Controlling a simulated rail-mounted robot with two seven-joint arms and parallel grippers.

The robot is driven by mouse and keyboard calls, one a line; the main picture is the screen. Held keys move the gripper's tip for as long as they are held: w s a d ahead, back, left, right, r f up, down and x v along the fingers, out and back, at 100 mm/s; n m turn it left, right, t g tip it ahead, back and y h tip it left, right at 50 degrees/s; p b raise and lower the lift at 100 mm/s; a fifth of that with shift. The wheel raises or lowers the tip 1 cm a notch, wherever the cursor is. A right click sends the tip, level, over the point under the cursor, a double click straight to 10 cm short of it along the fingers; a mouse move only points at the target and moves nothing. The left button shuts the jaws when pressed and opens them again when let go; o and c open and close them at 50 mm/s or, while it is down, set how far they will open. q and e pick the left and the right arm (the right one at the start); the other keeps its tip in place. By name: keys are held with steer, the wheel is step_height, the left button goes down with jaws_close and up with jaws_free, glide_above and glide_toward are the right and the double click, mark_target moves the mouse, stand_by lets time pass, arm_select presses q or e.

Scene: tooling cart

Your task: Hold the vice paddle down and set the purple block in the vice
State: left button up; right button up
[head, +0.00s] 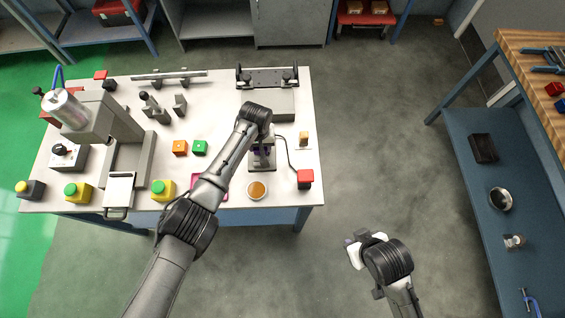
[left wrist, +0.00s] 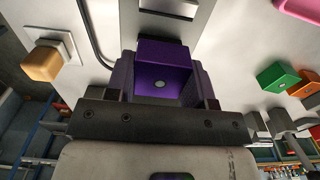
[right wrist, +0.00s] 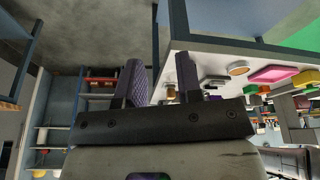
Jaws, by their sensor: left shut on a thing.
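My left gripper (left wrist: 165,98) is shut on the purple block (left wrist: 163,75), which sits between its dark purple finger pads. In the head view the left gripper (head: 262,147) is over the small grey vice (head: 262,167) near the table's right end. The vice's grey metal (left wrist: 182,32) shows behind the block in the left wrist view. I cannot tell whether the block touches the vice. A red-topped paddle (head: 305,177) stands to the right of the vice, with a black cable between them; nothing touches it. My right gripper (head: 353,248) is open and empty off the table's right side; its fingers (right wrist: 160,82) stand apart.
An orange block on a pale base (head: 303,138) stands right of the vice. A round dish (head: 257,190) is in front of it. Orange (head: 180,148) and green (head: 200,148) blocks lie to the left. The floor right of the table is clear up to a blue shelf (head: 475,215).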

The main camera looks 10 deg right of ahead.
steer(key=w+r+t, duration=0.1)
steer(key=w, duration=0.2)
steer(key=w+r, duration=0.2)
steer(key=w+r+t, duration=0.1)
steer(key=w+r, duration=0.1)
steer(key=w, duration=0.1)
steer(key=shift+w+d+t, duration=0.3)
jaws_close()
steer(key=w+a+r+n+t+y, duration=0.1)
steer(key=w+a+r+n+t, duration=0.25)
steer(key=w+r, duration=0.65)
steer(key=w+a+r+n+t+y, duration=0.15)
steer(key=w+a+r+n, duration=0.3)
steer(key=w+r, duration=0.55)
steer(key=g+h, duration=0.3)
steer(key=g, duration=0.8)
glide_toward(306, 175)
steer(key=shift+w+d+f, duration=0.1)
steer(key=shift+f, duration=2.85)
